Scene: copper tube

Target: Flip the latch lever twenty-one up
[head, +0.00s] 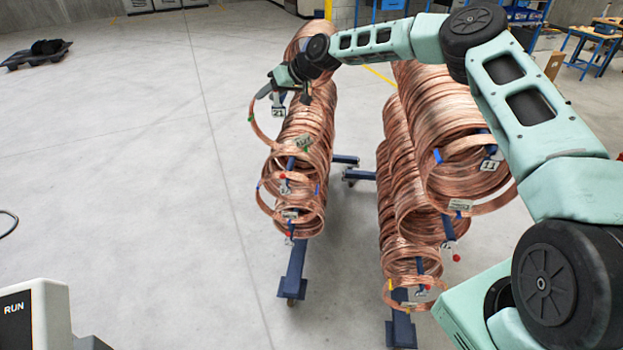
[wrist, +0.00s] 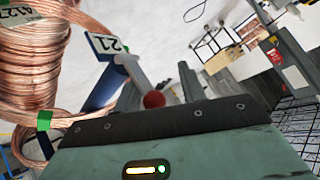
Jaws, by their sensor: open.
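The tag marked 21 (head: 279,112) hangs at the far end of the left rack of copper coils, just below my gripper (head: 276,92). In the wrist view the same tag (wrist: 104,46) shows at upper left, with a blue bar (wrist: 101,90) beneath it. A red ball knob (wrist: 153,100) shows near the middle, just beyond my gripper's dark front edge. My gripper (wrist: 162,82) is open, with its two grey fingers to either side of the knob. I cannot tell whether a finger touches it. The lever's shaft is mostly hidden.
Copper coils (head: 315,135) fill the left rack, with other tagged levers nearer the camera. A second coil rack (head: 440,150) stands to the right, under my arm. A green band (wrist: 44,121) marks a coil beside my gripper.

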